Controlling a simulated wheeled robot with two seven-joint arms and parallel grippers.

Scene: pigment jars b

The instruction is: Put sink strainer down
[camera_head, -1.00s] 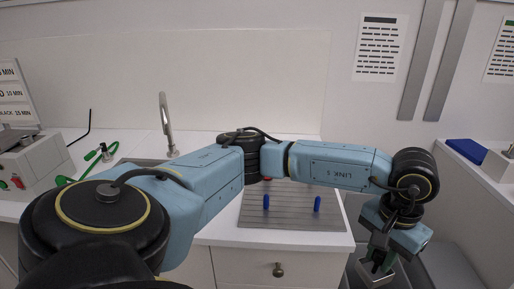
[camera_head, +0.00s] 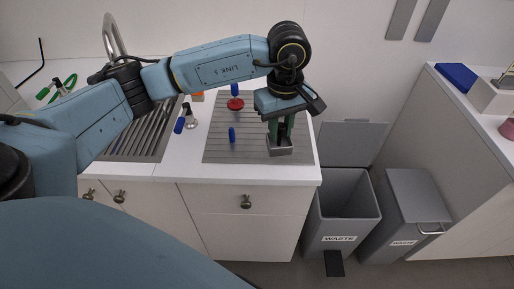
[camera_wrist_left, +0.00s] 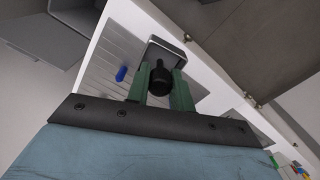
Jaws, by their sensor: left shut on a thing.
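The sink strainer (camera_head: 280,149) looks like a small square grey metal piece. My left gripper (camera_head: 281,130) points down over the right part of the grey ribbed draining board (camera_head: 215,153), with the strainer at its fingertips. In the left wrist view the green fingers (camera_wrist_left: 160,88) are shut on a black knob (camera_wrist_left: 160,77), with the strainer's grey square edge (camera_wrist_left: 172,47) beyond it. The strainer appears level, at or just above the board; I cannot tell whether it touches. My right gripper is out of view.
A ribbed sink area (camera_head: 150,135) lies left. Beyond the counter's right edge are an open waste bin (camera_head: 343,205) and another grey bin (camera_head: 415,200).

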